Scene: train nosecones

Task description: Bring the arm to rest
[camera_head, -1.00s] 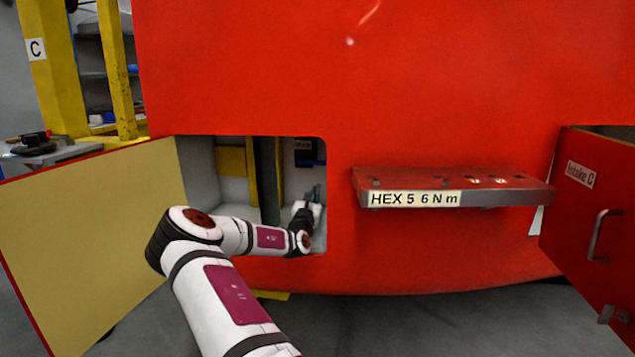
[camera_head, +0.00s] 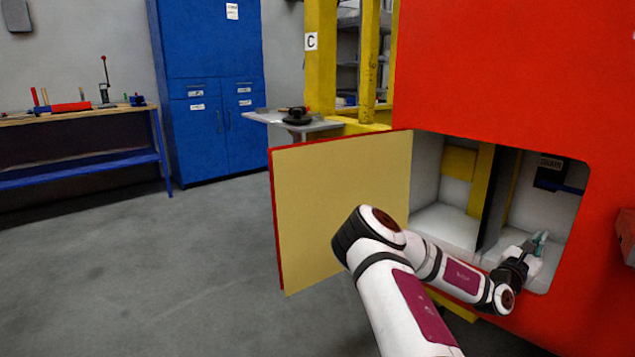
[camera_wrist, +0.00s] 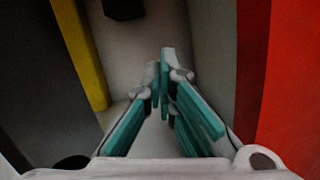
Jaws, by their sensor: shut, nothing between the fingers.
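My arm reaches from the bottom of the head view into an open compartment (camera_head: 437,222) in the red nosecone (camera_head: 490,60). My gripper (camera_head: 538,240) is inside the right part of that compartment, near its lower right corner. In the wrist view my gripper (camera_wrist: 164,85) shows teal finger pads with the tips together and nothing held between them. The compartment's grey wall is close to the right of the fingers in the wrist view, with the red outer face beyond it.
The compartment's door (camera_head: 345,205) stands open to the left of my arm. A yellow upright and a dark divider (camera_head: 500,200) split the compartment. A grey side table (camera_head: 300,123), a blue cabinet (camera_head: 228,140) and a workbench (camera_head: 75,115) stand behind. The floor at left is clear.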

